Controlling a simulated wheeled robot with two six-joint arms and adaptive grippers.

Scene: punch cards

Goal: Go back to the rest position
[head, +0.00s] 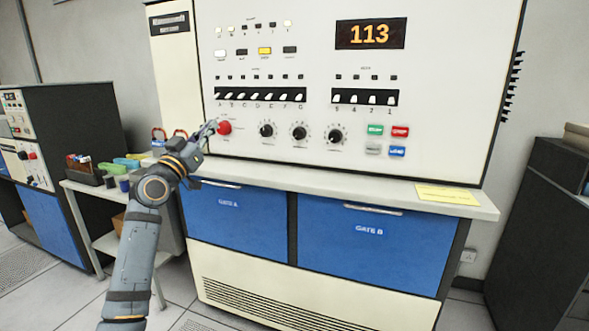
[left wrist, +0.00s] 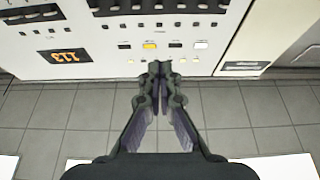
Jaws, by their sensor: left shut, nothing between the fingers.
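My left gripper (head: 209,129) is raised in front of the lower left of the white control panel (head: 300,60), close to the red knob (head: 224,128). Its fingers are shut with nothing between them. In the left wrist view the closed fingertips (left wrist: 159,68) show below the panel's row of lamps and buttons, with the panel upside down. Whether the gripper touches the panel cannot be told. My right gripper is not seen in either view.
Below the panel, a narrow ledge (head: 470,207) carries a yellow note (head: 447,194). A side table (head: 85,186) with small containers stands at left. Dark cabinets stand at far left (head: 75,110) and right (head: 540,220). The orange display (head: 370,34) reads 113.

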